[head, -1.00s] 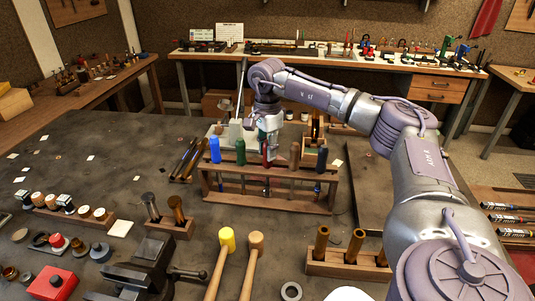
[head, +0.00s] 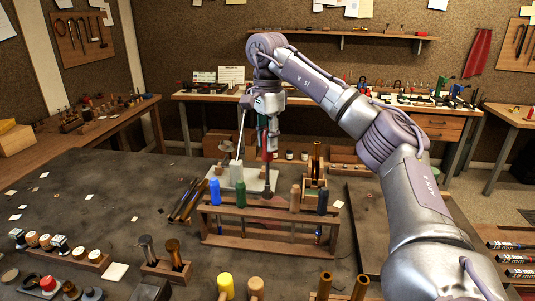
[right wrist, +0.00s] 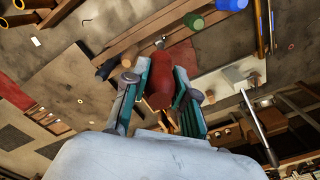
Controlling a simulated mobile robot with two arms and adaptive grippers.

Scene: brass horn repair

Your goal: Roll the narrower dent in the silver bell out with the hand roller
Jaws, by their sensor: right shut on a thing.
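My right gripper (head: 267,133) is shut on a red-handled tool (head: 267,155) and holds it upright above the tool rack (head: 270,240). In the right wrist view the red handle (right wrist: 160,85) sits between the two teal-sided fingers (right wrist: 160,95). The tool's dark lower end shows just above the rack's top bar; I cannot tell its exact shape or whether it is clear of the bar. The silver bell and its dent cannot be made out in these views. My left gripper is out of view.
The rack also holds a blue handle (head: 215,191), a green handle (head: 241,193), a tan handle (head: 294,198) and a dark blue handle (head: 322,196). A pale plate (head: 257,183) stands behind it.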

